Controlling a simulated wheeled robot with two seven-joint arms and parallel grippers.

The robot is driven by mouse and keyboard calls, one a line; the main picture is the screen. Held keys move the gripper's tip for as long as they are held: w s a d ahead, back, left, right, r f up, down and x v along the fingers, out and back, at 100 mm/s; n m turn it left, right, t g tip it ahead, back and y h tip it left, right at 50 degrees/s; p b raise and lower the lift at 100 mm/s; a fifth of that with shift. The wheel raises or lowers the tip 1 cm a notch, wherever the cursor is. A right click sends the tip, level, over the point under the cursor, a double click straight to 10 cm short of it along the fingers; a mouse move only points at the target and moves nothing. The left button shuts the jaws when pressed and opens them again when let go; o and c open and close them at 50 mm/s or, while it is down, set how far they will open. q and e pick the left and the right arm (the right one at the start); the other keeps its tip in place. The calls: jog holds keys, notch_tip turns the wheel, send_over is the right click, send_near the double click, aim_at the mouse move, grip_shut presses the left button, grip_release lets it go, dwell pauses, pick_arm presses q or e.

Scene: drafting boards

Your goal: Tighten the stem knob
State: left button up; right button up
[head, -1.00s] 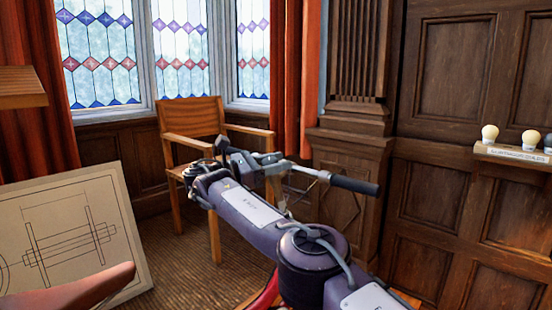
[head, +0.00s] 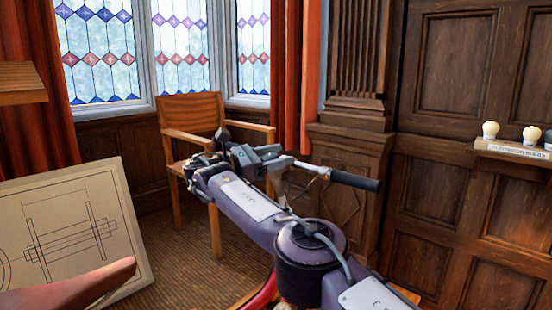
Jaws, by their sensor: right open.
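A bicycle-like handlebar has a black grip (head: 355,181) on its right end and a silver bar (head: 312,168) running left behind my right gripper. A grey stem (head: 279,187) shows partly below the bar. I cannot make out the stem knob; my right arm and gripper cover much of that area. My right gripper (head: 256,156) is open at the middle of the handlebar, close to the stem top. I cannot tell whether it touches anything. My left gripper is out of view.
A brown saddle (head: 75,287) is at lower left, before a leaning drawing board (head: 125,225). A wooden armchair (head: 190,108) stands behind the handlebar. A small shelf (head: 510,150) with bulbs is on the panelled wall at right. Carpet is bare at centre left.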

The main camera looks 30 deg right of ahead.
aim_at(275, 153)
notch_tip(275, 153, up, 6)
jog(key=p, duration=0.3)
jog(key=shift+a+r, duration=0.15)
notch_tip(275, 153, up, 13)
jog(key=p, duration=1.3)
jog(key=shift+r, duration=0.15)
